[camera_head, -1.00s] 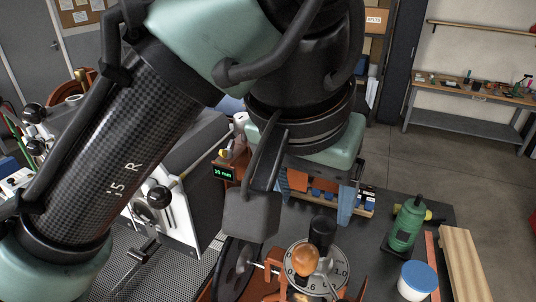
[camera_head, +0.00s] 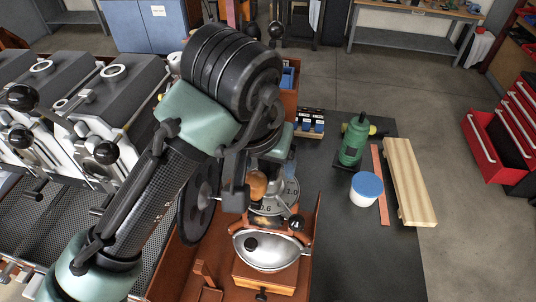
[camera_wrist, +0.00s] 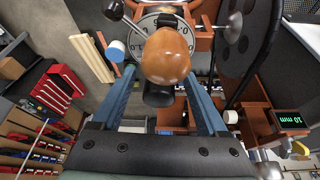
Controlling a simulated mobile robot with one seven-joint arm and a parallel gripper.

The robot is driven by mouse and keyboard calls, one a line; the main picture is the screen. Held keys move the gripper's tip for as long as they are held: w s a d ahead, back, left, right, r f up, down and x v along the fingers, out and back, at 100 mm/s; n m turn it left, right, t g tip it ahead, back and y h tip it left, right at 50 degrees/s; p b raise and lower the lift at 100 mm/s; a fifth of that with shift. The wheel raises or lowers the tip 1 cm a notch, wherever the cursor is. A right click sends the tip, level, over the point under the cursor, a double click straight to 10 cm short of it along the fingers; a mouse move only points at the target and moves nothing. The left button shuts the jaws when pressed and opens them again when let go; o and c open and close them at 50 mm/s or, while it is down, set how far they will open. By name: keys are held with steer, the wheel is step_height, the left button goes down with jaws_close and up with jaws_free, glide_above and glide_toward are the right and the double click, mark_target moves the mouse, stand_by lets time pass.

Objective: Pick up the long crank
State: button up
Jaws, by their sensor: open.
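A rounded wooden knob (camera_head: 257,185) stands over the numbered dial (camera_head: 287,195) of the orange machine; I cannot tell whether it belongs to the long crank. In the wrist view the knob (camera_wrist: 166,56) looks large, near the tips of my gripper (camera_wrist: 160,74). The two blue fingers are spread apart and nothing is clamped between them. A black cylindrical part (camera_wrist: 158,96) shows below the knob, between the fingers. A dark spoked wheel (camera_head: 198,205) is left of the dial. My arm hides my fingers in the head view, and no long crank is clearly identifiable.
A steel bowl (camera_head: 266,252) sits at the front of the machine. To the right on the dark table are a green bottle-shaped tool (camera_head: 354,140), a blue-lidded tub (camera_head: 366,188) and a wooden plank (camera_head: 408,180). Grey roaster units (camera_head: 110,90) stand left. The table's front right is clear.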

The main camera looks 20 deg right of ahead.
steer(key=shift+f, duration=0.2)
jaws_close()
steer(key=shift+w+r, duration=0.1)
stand_by(0.4)
